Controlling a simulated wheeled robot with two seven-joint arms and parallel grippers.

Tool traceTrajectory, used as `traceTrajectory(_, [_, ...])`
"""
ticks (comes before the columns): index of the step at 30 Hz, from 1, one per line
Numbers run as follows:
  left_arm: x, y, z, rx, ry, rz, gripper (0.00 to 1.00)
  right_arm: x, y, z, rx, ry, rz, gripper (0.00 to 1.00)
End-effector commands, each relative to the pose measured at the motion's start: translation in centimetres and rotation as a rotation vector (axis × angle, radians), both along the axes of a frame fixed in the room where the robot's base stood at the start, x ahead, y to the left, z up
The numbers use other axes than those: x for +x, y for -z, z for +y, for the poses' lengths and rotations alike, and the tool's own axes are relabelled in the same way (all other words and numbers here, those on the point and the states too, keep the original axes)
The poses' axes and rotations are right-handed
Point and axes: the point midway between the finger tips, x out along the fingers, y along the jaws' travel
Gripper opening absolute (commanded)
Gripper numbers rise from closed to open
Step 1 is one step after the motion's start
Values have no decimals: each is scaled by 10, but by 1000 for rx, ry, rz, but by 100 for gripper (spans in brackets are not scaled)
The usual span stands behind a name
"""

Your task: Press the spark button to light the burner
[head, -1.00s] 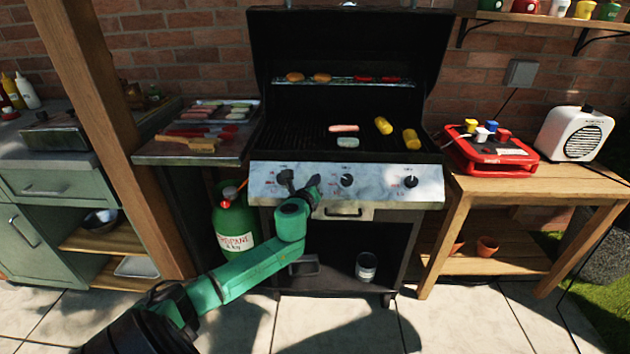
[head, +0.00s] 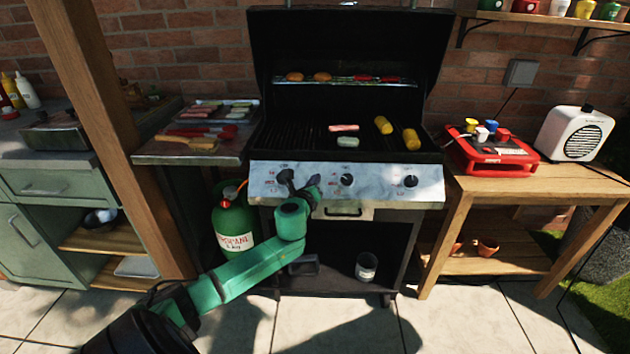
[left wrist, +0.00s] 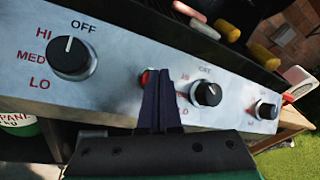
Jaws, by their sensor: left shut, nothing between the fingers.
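The red spark button (left wrist: 146,77) shows in the left wrist view on the burner's silver control panel (left wrist: 115,100), between the left knob (left wrist: 70,57) and the middle knob (left wrist: 205,93). My left gripper (left wrist: 158,78) is shut and empty, and its dark fingers cover most of the button. I cannot tell whether the fingertips touch it. The left knob's white mark points up toward OFF. In the head view my left gripper (head: 311,187) is at the panel, right of the left knob (head: 285,177); the button is hidden there. My right gripper is out of view.
A drawer handle (head: 343,211) sits just below the panel. A green gas bottle (head: 232,222) stands left of the open lower shelf. A wooden table (head: 545,184) with a red device and white radio stands right.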

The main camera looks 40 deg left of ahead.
Motion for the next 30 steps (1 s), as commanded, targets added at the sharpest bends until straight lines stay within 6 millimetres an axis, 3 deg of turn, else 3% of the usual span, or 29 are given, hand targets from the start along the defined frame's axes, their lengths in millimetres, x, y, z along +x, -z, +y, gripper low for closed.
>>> traceTrajectory(16, [4,6,3,0,1,1,0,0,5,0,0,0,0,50])
traceTrajectory(30, [-2,-1,-1,-1,0,0,0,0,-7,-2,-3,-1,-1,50])
